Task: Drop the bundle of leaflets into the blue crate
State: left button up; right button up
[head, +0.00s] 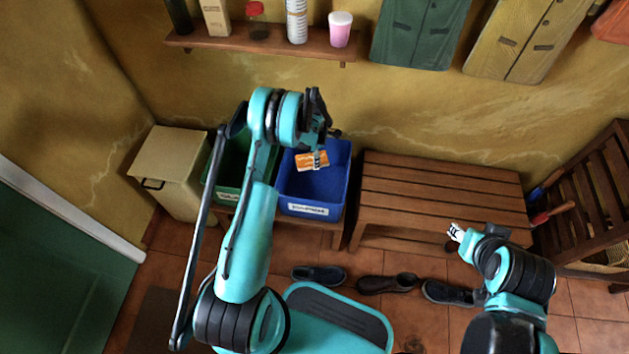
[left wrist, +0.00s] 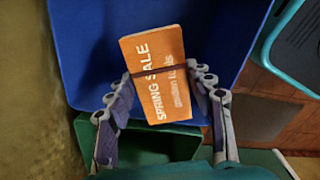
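The bundle of leaflets (head: 312,160) is orange with a dark band around it. In the left wrist view the bundle (left wrist: 157,75) shows the words "SPRING SALE". My left gripper (left wrist: 163,95) has its fingers on both sides of the bundle and is shut on it. In the head view my left gripper (head: 318,150) holds it over the blue crate (head: 312,198), which has a white label on its front. The blue crate also fills much of the left wrist view (left wrist: 85,50). My right gripper (head: 455,232) is at the lower right, away from the crate; its fingers are too small to read.
A green crate (head: 228,190) stands left of the blue one, partly behind my left arm. A beige bin (head: 170,165) is further left. A slatted wooden bench (head: 440,185) stands to the right. Shoes (head: 388,283) lie on the floor. A shelf (head: 265,40) hangs above.

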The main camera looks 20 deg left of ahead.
pick_arm(q)
jog(key=o, duration=0.5)
notch_tip(320, 180, up, 12)
dwell(0.3)
dwell(0.3)
